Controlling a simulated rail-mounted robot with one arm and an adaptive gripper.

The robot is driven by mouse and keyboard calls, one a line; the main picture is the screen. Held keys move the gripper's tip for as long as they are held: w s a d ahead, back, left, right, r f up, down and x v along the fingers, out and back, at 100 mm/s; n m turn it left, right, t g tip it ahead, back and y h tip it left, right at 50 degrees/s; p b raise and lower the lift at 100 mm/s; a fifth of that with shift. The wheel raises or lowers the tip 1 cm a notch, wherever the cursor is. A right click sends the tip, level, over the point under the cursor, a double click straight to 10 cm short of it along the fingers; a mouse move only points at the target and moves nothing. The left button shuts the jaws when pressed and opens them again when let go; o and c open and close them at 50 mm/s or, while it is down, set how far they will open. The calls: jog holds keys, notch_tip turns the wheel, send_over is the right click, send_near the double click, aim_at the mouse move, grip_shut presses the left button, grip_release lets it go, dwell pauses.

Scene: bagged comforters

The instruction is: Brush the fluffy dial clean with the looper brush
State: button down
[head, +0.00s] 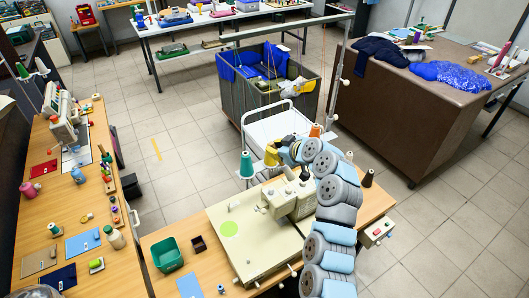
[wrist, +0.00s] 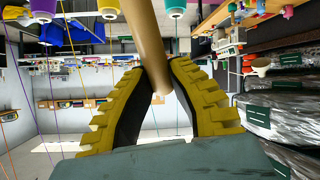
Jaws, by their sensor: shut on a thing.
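My gripper (head: 272,155) is at the back of the sewing machine (head: 290,200), partly hidden behind my arm in the head view. In the wrist view its yellow fingers (wrist: 156,85) are shut on a smooth tan rod (wrist: 143,28). The rod looks like the handle of the looper brush. It runs from the top edge of the wrist view down between the fingertips. Its bristles are not visible. The fluffy dial cannot be made out in either view.
A teal thread cone (head: 246,165) stands left of the gripper and an orange cone (head: 315,131) right of it. A green bin (head: 167,254) sits on the table's left. A control box (head: 378,232) is at its right edge. A grey cart (head: 268,92) stands behind.

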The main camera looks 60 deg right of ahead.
notch_tip(320, 180, down, 5)
jog(key=shift+s+r, duration=0.1)
dwell(0.5)
jog(key=shift+f, duration=0.2)
